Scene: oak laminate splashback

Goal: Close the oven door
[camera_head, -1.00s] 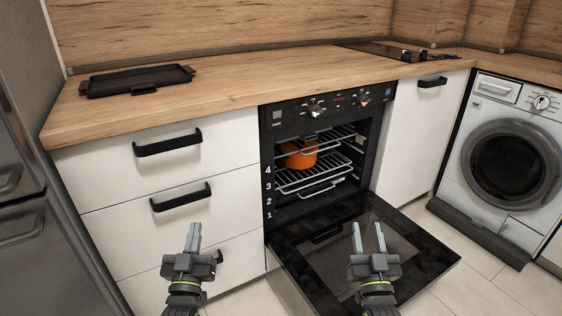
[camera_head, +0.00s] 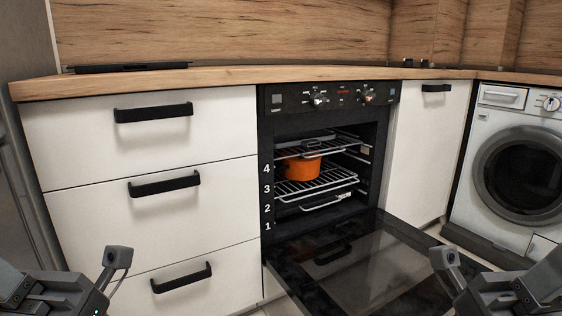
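The oven (camera_head: 264,150) is built in between white cabinet fronts, with its cavity exposed. Its black, glass-panelled door (camera_head: 357,277) is hinged along the bottom and folded down, lying out toward me. Dark grey parts of my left arm's end (camera_head: 62,288) show at the bottom left corner, in front of the drawers. Similar parts of my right arm's end (camera_head: 490,289) show at the bottom right, beside and partly over the door's right outer corner. I cannot make out clear fingertip pairs or any held object. The door's near edge is cut off by the frame.
An orange pot (camera_head: 301,170) sits on a wire rack (camera_head: 318,186) inside the oven. Drawers with black handles (camera_head: 165,184) stand left of the oven. A cabinet (camera_head: 428,150) and a washing machine (camera_head: 519,172) stand to the right, below the wooden worktop (camera_head: 225,76).

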